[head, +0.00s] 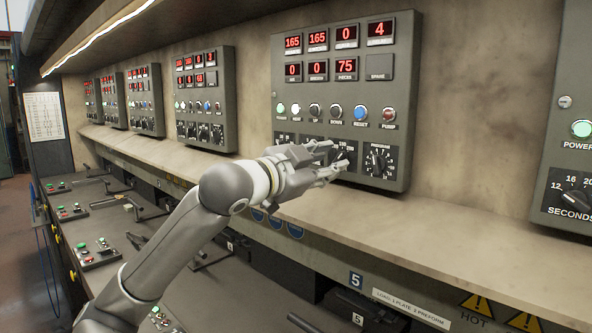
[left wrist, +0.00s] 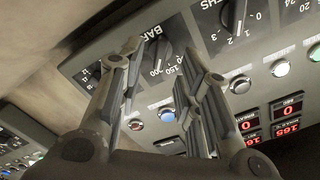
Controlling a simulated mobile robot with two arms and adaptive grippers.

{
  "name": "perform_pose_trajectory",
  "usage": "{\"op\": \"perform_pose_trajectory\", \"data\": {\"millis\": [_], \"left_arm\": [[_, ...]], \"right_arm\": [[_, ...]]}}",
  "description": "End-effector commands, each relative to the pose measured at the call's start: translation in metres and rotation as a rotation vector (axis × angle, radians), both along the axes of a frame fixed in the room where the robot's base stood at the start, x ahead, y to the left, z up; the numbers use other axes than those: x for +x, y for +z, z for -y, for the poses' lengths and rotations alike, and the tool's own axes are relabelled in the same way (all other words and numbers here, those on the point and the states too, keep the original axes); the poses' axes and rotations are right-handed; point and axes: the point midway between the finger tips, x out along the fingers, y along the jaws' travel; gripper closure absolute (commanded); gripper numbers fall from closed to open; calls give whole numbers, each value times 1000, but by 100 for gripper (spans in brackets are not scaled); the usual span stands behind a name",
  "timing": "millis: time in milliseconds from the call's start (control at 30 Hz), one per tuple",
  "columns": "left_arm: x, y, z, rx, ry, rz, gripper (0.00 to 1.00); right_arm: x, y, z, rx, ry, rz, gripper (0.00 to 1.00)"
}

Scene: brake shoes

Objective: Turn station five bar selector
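The station five panel (head: 400,80) stands on the wall, with a row of dark dials along its bottom. The BAR selector (left wrist: 160,56) is a black knob with a white scale, shown upside down in the left wrist view. In the head view the selector (head: 343,156) is partly hidden by my fingers. My left gripper (head: 338,155) is open at this dial, one finger above the other. In the left wrist view the knob appears in the gap between the fingers; I cannot tell whether they touch it. My right gripper is not in view.
The PROGRAM dial (head: 378,161) is close on the right of the selector. A row of lamps and buttons (head: 336,111) is just above. A beige ledge (head: 400,225) runs below the panel. Similar panels (head: 205,98) line the wall to the left.

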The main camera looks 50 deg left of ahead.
Motion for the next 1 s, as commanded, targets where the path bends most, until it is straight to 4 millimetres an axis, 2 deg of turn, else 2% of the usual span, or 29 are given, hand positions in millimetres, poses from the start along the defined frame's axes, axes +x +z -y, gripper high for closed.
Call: {"op": "perform_pose_trajectory", "data": {"millis": [533,733,1000], "left_arm": [[-76,0,9,-1,-1,2,68],[-88,0,10,2,-1,1,68],[-90,0,10,2,-1,-1,68]], "right_arm": [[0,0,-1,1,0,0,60],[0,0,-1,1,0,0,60],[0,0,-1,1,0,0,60]]}}
